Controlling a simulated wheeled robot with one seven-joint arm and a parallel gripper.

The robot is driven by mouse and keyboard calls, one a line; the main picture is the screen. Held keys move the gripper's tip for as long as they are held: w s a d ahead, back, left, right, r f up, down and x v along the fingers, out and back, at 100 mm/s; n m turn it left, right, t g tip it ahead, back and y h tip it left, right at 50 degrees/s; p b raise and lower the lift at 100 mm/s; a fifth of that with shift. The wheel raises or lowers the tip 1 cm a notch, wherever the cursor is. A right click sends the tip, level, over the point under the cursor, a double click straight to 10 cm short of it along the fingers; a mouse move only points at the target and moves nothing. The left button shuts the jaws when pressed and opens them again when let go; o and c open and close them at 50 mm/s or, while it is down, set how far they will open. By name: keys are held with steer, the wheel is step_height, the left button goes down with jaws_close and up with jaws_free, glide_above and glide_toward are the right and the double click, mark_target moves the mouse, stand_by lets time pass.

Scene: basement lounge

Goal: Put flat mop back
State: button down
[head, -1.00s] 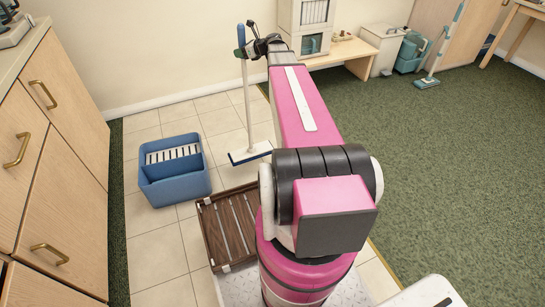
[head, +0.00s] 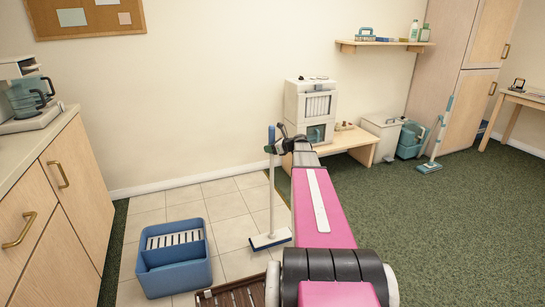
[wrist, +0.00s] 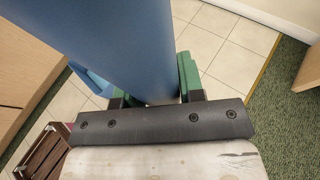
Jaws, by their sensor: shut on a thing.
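The flat mop (head: 272,195) has a pale pole, a blue grip at the top and a wide flat head with a blue edge. It stands nearly upright over the tiles; I cannot tell whether its head touches the floor. My gripper (head: 278,145) is shut on the blue grip near the top of the pole. In the wrist view the blue grip (wrist: 105,40) fills the upper middle, between the green finger pads of my gripper (wrist: 153,95). The mop head is hidden there.
A blue bucket (head: 205,275) with a slatted insert stands left of the mop. A brown slatted crate (head: 240,295) is at the bottom edge. Drawers (head: 70,220) line the left. A low bench (head: 357,152) stands behind. A teal mop (head: 440,130) leans against the cabinet. Green carpet is open at right.

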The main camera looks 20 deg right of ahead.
steer(key=shift+w+d+f, duration=0.2)
steer(key=shift+d+f, duration=0.25)
steer(key=shift+d, duration=0.25)
steer(key=shift+f, duration=2.05)
steer(key=c, duration=0.7)
jaws_free()
steer(key=shift+f, duration=0.1)
steer(key=shift+c, duration=0.2)
